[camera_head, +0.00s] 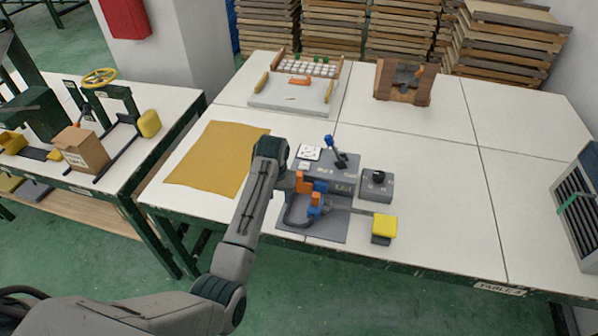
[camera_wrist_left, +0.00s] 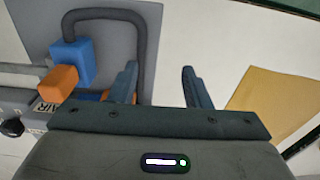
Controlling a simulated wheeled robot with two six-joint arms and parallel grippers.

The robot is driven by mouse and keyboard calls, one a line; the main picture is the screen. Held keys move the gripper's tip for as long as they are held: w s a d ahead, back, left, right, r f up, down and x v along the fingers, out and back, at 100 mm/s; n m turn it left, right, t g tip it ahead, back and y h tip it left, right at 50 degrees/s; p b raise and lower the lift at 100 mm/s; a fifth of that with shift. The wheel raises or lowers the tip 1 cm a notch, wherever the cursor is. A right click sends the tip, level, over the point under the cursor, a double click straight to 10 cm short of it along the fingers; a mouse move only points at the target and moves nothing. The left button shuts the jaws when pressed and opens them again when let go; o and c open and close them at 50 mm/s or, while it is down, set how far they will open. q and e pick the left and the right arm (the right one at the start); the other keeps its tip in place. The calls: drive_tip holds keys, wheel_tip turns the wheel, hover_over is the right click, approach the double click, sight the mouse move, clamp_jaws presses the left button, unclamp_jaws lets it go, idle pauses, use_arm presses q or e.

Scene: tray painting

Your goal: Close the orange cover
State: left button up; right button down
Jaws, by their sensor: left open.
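An orange piece (camera_head: 301,181), which looks like the orange cover, stands on the grey device (camera_head: 338,170) on the white table, close beside my left gripper. Whether it is raised or shut is unclear. My left gripper (camera_head: 286,186) hangs over the left side of the device. In the left wrist view its two fingers (camera_wrist_left: 160,82) are apart with nothing visible between them. Some orange shows there behind the left finger, mostly hidden. A blue block (camera_wrist_left: 72,60) with an orange knob (camera_wrist_left: 59,83) also shows there, with a dark hose (camera_wrist_left: 150,40) beside it. My right gripper is out of view.
A yellow pad (camera_head: 384,226) sits at the device's front right, and a grey box with a black knob (camera_head: 377,184) to its right. A blue-tipped lever (camera_head: 329,142) rises behind. A mustard cloth (camera_head: 215,158) lies left. The table's right part is mostly clear.

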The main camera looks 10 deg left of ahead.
use_arm(q)
wheel_tip(320, 180, up, 12)
hover_over(299, 173)
drive_tip(key=shift+g, duration=0.4)
wheel_tip(299, 173, down, 11)
drive_tip(key=p, duration=0.2)
drive_tip(key=shift+s+r+p, duration=0.1)
drive_tip(key=shift+r+p, duration=0.1)
drive_tip(key=shift+p, duration=0.2)
drive_tip(key=shift+c, duration=0.4)
